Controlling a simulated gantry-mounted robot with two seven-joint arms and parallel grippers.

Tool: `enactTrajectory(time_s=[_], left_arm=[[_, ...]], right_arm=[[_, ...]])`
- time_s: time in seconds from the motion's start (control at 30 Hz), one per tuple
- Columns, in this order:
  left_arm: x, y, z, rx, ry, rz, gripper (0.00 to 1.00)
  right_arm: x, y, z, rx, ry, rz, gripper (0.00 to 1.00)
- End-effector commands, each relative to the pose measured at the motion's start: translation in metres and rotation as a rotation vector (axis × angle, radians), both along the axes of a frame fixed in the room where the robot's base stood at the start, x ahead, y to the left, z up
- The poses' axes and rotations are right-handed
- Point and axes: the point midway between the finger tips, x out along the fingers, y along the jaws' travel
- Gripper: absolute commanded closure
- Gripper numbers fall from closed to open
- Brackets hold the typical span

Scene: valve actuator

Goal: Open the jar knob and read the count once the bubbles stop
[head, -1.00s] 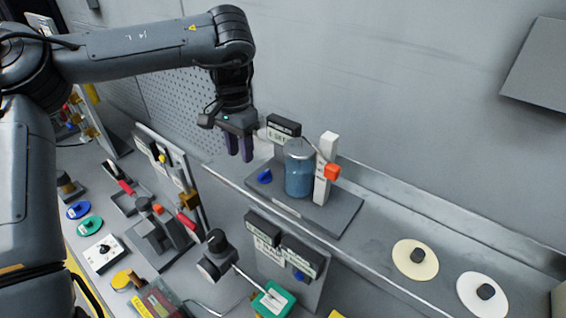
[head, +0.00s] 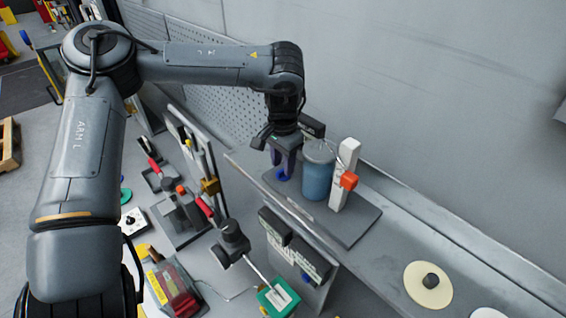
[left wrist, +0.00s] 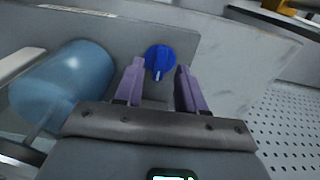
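The blue jar (head: 317,175) stands upright on a grey base plate (head: 352,228) on the ledge, and fills the left of the left wrist view (left wrist: 62,85). The jar knob (head: 281,175) is small and blue, left of the jar; in the left wrist view the knob (left wrist: 158,62) shows a white pointer mark. My left gripper (head: 284,163) is open, its purple fingers pointing down at the knob. In the left wrist view the knob lies between and just beyond the fingertips (left wrist: 160,70); contact is not clear. A dark-framed display (head: 312,127) is partly hidden behind the gripper. My right gripper is out of view.
A cream disc (head: 428,284) lies further right. The ledge between is clear.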

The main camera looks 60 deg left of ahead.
Motion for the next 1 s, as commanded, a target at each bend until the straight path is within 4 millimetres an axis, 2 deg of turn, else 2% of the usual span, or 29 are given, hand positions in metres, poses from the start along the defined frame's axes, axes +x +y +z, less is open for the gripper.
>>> enactTrajectory(time_s=[0.2,0.5,0.53,0.77,0.8,1.0], left_arm=[[0.0,0.0,-0.014,0.0,0.0,-0.001,0.61],[0.0,0.0,-0.016,0.0,-0.001,0.0,0.61],[0.0,0.0,-0.016,0.0,-0.001,0.0,0.62],[0.0,0.0,-0.016,0.0,-0.001,0.0,0.97],[0.0,0.0,-0.016,0.0,-0.001,0.0,1.0],[0.0,0.0,-0.016,0.0,-0.001,-0.003,1.0]], right_arm=[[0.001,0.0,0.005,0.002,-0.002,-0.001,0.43],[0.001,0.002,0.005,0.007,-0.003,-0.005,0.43],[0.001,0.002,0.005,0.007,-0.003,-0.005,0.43],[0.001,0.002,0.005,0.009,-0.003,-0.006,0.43],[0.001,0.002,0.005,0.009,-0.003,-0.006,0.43],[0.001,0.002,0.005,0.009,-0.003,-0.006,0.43]])
